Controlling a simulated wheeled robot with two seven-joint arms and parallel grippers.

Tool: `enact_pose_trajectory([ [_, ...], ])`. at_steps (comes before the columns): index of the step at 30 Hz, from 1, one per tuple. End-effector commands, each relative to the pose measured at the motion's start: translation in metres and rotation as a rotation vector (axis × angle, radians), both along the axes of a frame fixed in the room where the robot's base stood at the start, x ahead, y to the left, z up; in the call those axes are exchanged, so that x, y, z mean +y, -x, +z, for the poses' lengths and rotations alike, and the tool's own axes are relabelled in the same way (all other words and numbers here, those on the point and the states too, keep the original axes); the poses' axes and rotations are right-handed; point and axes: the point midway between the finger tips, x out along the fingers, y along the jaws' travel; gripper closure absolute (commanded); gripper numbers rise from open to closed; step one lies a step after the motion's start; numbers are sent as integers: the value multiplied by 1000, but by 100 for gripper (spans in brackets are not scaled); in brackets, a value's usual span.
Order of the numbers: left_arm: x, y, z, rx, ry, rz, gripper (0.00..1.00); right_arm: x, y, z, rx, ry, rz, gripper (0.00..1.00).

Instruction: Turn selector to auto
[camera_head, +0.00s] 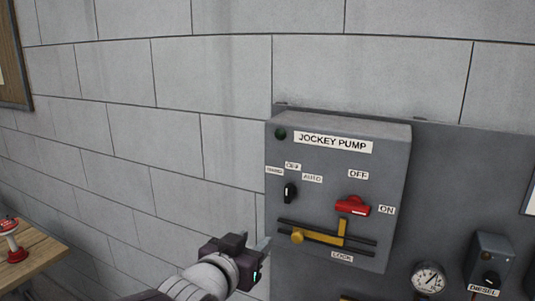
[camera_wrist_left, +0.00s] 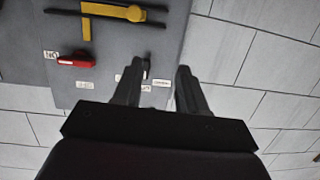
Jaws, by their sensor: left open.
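The black selector knob (camera_head: 290,192) is on the grey jockey pump box (camera_head: 395,150). It stands about upright, below the small OFF label (camera_head: 293,166); the AUTO label (camera_head: 312,177) is to its upper right. My left gripper (camera_head: 256,243) is open and empty, below and left of the knob in the head view. In the left wrist view, which is upside down, the knob (camera_wrist_left: 147,68) shows between the two fingertips (camera_wrist_left: 160,66), closer to the left one and partly hidden by it. I cannot tell the gap in depth. My right gripper is not in view.
A red switch (camera_head: 352,206) and a yellow lock lever (camera_head: 320,238) are on the same box. A gauge (camera_head: 428,278) and a diesel box (camera_head: 490,262) are at lower right. A wooden table (camera_head: 35,250) stands at left. The block wall is behind.

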Motion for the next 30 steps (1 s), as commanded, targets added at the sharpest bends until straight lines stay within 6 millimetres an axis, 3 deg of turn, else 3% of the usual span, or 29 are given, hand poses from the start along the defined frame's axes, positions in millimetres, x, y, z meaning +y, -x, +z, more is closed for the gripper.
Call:
enact_pose_trajectory([
  [3,-10,-6,37,-156,76,-39,58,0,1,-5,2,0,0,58],
  [6,-14,-10,46,-187,104,-47,58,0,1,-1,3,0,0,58],
  [21,-53,-107,46,-179,104,-43,58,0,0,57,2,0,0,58],
  [30,-60,-123,42,-180,104,-43,58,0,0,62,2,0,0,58],
])
